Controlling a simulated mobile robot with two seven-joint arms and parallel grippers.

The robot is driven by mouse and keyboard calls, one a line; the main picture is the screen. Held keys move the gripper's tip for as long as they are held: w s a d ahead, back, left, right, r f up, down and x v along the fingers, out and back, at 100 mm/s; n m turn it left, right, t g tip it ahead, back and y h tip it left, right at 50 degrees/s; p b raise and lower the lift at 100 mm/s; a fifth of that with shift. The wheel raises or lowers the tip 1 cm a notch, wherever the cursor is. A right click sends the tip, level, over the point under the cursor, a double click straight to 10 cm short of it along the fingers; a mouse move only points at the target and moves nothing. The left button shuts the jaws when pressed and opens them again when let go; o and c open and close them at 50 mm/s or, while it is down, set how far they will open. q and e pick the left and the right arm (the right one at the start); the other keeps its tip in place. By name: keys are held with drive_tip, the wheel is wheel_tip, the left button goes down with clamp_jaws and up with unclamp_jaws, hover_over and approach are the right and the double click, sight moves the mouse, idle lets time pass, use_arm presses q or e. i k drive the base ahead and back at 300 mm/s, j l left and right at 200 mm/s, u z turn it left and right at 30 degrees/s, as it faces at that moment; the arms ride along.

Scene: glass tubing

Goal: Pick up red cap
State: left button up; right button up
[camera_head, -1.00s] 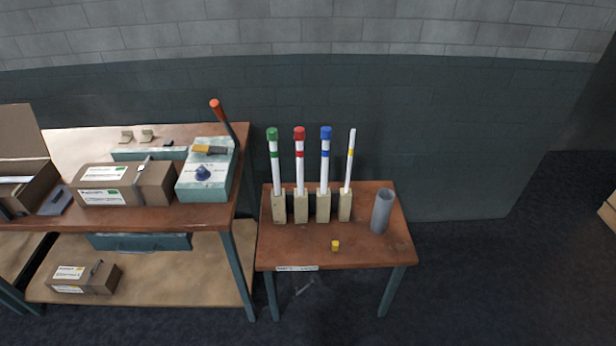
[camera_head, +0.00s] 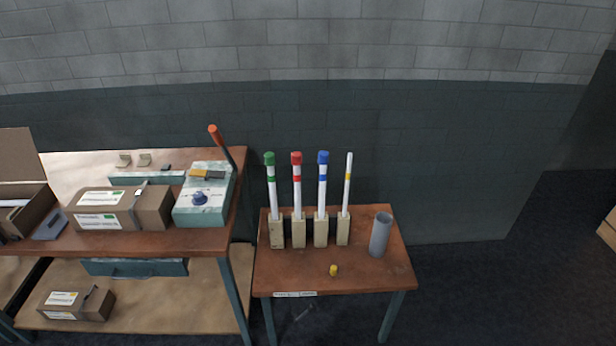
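The red cap (camera_head: 296,158) sits on top of a white tube (camera_head: 297,199) with a red band. The tube stands upright in a beige block on the small wooden table (camera_head: 320,279). A tube with a green cap (camera_head: 269,158) stands to its left and one with a blue cap (camera_head: 323,157) to its right. A thinner uncapped tube (camera_head: 347,182) with a yellow band stands at the right of the row. A small yellow cap (camera_head: 333,270) is on the table in front. Neither of my grippers is in view.
A grey cylinder (camera_head: 380,235) stands on the small table's right side. A larger workbench (camera_head: 150,242) at left holds cardboard boxes (camera_head: 118,207) and a teal machine (camera_head: 203,206) with a red-tipped lever (camera_head: 215,134). A brick wall is close behind.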

sight(296, 157)
drive_tip(key=i+l+u, duration=0.1)
drive_tip(key=i+l, duration=0.85)
drive_tip(key=l, duration=0.1)
